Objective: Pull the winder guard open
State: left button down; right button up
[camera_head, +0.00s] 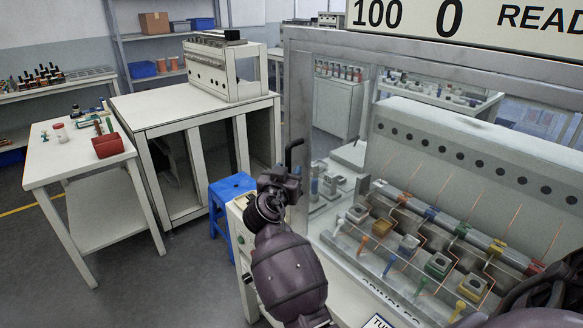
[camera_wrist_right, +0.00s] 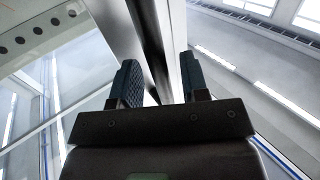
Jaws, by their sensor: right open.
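The winder (camera_head: 450,150) stands at the right in the head view. Its guard has a pale grey frame (camera_head: 298,85) and clear panes. A black bent handle (camera_head: 295,150) shows at the frame's left post. My right gripper (camera_head: 282,180) is just below and beside the handle. In the right wrist view my right gripper (camera_wrist_right: 162,82) is open, its two dark ribbed fingers apart. A dark strip along the grey frame (camera_wrist_right: 150,40) runs up between and behind them. I cannot tell whether they touch it. My left gripper is not in view.
Spindles with coils, coloured clips and copper wires (camera_head: 410,245) fill the winder bed. A sign (camera_head: 470,22) reads 100, 0 and READ, cut off. A blue stool (camera_head: 232,187) stands left of my right arm. A white table (camera_head: 75,150) and open floor lie further left.

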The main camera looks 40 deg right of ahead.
jog(key=shift+w+d, duration=0.25)
jog(key=shift+d, duration=0.05)
grip_shut()
dwell(0.3)
